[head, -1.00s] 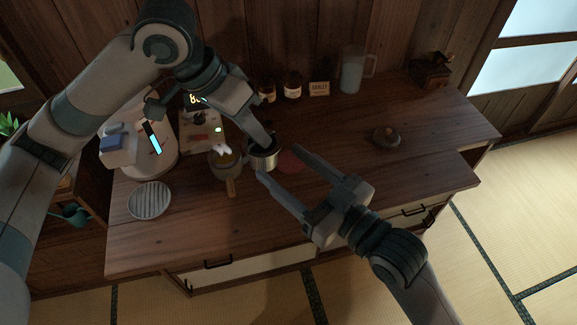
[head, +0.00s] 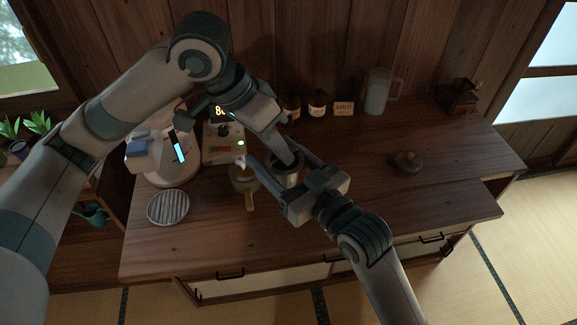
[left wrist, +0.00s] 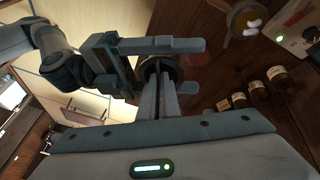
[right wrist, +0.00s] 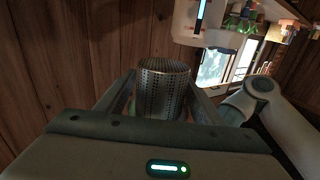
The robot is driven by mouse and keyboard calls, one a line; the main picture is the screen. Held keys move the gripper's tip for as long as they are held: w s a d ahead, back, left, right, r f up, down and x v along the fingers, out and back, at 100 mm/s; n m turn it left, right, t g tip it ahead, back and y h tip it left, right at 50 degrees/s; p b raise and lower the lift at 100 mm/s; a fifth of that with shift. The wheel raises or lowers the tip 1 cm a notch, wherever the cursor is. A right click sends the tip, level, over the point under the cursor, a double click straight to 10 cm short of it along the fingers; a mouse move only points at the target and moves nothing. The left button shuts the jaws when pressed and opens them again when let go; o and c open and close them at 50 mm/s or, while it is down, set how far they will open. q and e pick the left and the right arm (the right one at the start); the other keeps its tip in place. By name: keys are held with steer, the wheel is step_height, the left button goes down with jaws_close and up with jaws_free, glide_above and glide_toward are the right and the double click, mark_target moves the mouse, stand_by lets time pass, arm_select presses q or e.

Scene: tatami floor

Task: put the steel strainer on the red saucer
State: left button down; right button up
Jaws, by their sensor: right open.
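The steel strainer (head: 287,176), a perforated metal cup, is near the middle of the counter. My left gripper (head: 296,160) is shut on its rim from above; the left wrist view shows the fingers nearly together at the strainer (left wrist: 160,66). My right gripper (head: 280,172) is open, with one finger on each side of the strainer; in the right wrist view the strainer (right wrist: 163,88) stands between the fingers. I cannot tell if they touch it.
A wooden-handled pot (head: 245,182) is just left of the strainer. A round slatted dish (head: 168,207), a scale-like device (head: 222,143) and a white machine (head: 150,160) stand further left. Jars (head: 317,104), a sign, a pitcher (head: 379,92) stand behind. A lidded stone-like object (head: 407,161) is right.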

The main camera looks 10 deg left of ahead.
steer(key=shift+x, duration=0.9)
steer(key=c, duration=1.1)
arm_select(q)
steer(key=c, duration=1.9)
jaws_free()
steer(key=v, duration=1.2)
arm_select(e)
steer(key=shift+c, duration=0.5)
arm_select(q)
steer(key=shift+w, duration=0.1)
